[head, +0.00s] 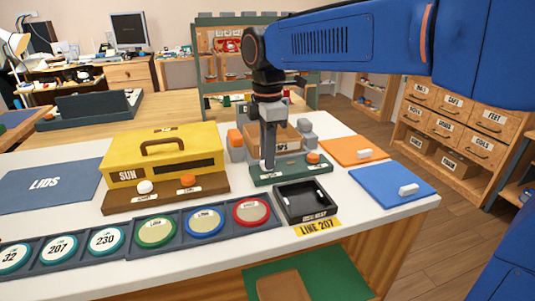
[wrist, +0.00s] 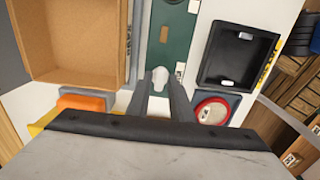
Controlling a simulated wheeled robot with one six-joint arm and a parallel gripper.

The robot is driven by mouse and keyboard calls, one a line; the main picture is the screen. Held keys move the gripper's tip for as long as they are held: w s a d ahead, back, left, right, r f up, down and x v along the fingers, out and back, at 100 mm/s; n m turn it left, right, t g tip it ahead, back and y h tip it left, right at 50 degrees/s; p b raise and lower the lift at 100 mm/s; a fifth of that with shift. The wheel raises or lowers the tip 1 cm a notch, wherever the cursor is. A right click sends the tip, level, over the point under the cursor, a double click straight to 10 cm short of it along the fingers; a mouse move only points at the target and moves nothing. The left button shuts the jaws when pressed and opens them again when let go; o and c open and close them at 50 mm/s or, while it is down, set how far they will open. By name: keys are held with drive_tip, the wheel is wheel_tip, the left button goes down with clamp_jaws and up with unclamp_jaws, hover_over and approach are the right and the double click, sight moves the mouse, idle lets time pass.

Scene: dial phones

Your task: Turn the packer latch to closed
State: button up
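The packer is a brown box (head: 272,137) with grey and orange blocks at its sides, and its open inside shows in the wrist view (wrist: 75,40). In front of it lies a green panel (head: 290,175) with a white knob near its left end and an orange knob (head: 313,157) farther right. My gripper (head: 267,163) points straight down at the left end of the panel. In the wrist view the white knob (wrist: 159,75) sits between my fingertips (wrist: 161,82). I cannot tell whether they press on it. Which knob is the latch is not readable.
A yellow SUN box (head: 165,150) on a brown base with its own white and orange knobs stands at left. A black tray (head: 305,202) and a row of round lids (head: 204,220) lie in front. Orange and blue mats (head: 392,186) lie at right.

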clamp_jaws()
drive_tip(key=shift+m, duration=0.3)
drive_tip(key=m, duration=0.3)
drive_tip(key=shift+m, duration=0.3)
drive_tip(key=m, duration=0.4)
drive_tip(key=shift+m, duration=0.3)
drive_tip(key=m, duration=0.4)
drive_tip(key=shift+m, duration=2.5)
